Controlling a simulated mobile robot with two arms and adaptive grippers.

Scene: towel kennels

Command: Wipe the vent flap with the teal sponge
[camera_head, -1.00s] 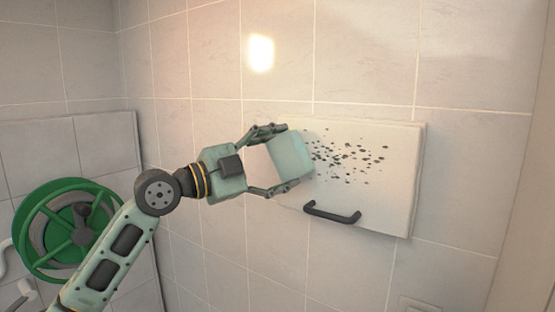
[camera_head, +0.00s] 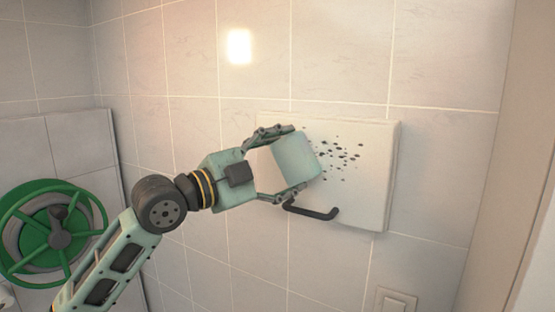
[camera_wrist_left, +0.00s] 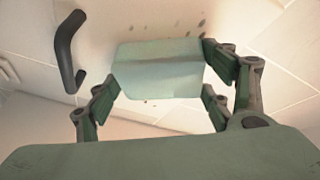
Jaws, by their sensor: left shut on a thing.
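The vent flap (camera_head: 372,190) is a pale square panel on the tiled wall, with a dark handle (camera_head: 312,211) at its lower edge. My left gripper (camera_head: 283,164) is shut on the teal sponge (camera_head: 298,158), which is at the flap's left half. In the left wrist view the sponge (camera_wrist_left: 160,70) sits between the fingers, with a few specks beyond it and the handle (camera_wrist_left: 66,50) to the left. The sponge and gripper hide part of the flap's left side. My right gripper is not in view.
A light switch (camera_head: 396,302) is on the wall below the flap. A vertical frame (camera_head: 490,170) stands to the right.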

